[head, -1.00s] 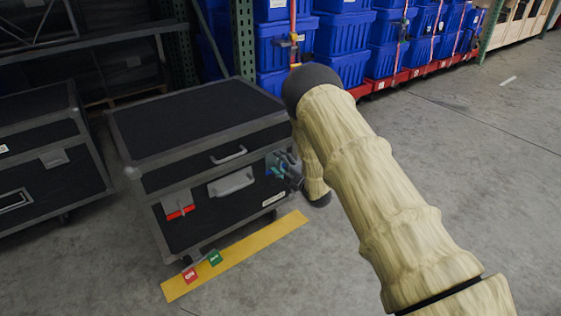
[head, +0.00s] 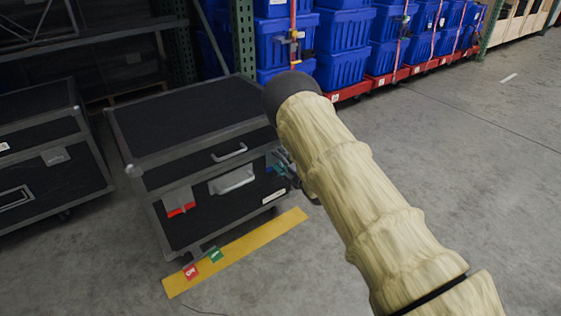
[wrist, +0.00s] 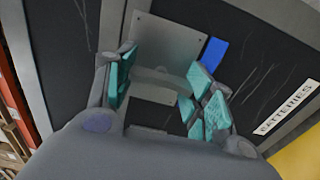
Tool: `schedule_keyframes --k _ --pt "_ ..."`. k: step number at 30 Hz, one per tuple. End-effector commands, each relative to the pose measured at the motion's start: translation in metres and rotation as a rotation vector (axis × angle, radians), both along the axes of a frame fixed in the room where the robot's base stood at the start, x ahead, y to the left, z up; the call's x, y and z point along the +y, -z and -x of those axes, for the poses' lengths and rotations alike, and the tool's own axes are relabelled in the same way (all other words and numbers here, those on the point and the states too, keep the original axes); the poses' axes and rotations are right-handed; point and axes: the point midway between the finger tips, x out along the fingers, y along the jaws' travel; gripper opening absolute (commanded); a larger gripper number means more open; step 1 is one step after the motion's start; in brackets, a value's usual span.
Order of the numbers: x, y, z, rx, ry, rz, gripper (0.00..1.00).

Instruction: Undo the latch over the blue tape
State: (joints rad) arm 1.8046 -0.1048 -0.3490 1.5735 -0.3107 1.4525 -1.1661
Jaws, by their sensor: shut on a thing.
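The black case (head: 195,120) stands on the floor with grey metal edges. Its right-hand latch (wrist: 168,48) is a grey metal plate, with blue tape (wrist: 213,54) showing beside and behind it in the wrist view. My gripper (wrist: 165,92) has teal pads on both sides of the latch's lower part and is shut on it. In the head view my gripper (head: 280,165) is at the case's front right, partly hidden by my arm. A left-hand latch (head: 178,198) has red tape (head: 181,210) under it.
A handle (head: 233,180) sits mid-front of the case. A BATTERIES label (wrist: 287,107) is right of the latch. A yellow floor strip (head: 240,250) runs before the case. Another case (head: 50,150) stands left; blue totes (head: 345,40) stand behind. Floor at right is clear.

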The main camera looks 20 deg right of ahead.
Motion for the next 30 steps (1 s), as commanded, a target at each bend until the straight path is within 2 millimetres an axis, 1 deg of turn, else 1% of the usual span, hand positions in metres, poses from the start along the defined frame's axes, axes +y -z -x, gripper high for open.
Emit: schedule_keyframes --k 1,2,3,5,14,19,23,30 --pt "0.0 0.001 0.0 0.001 -0.001 0.0 0.29" --pt "0.001 0.001 0.0 0.002 -0.001 0.001 0.58" --pt "0.0 0.001 0.0 0.002 -0.001 0.001 0.65" --pt "0.0 0.001 0.0 0.001 -0.001 0.0 0.75" --pt "0.0 0.0 0.0 0.001 0.0 -0.001 0.75" --pt "-0.003 0.001 0.008 0.003 0.001 0.0 0.75" --pt "-0.01 0.001 0.024 0.004 0.002 0.0 0.75" --pt "-0.025 0.001 0.066 0.003 0.002 0.0 0.75"
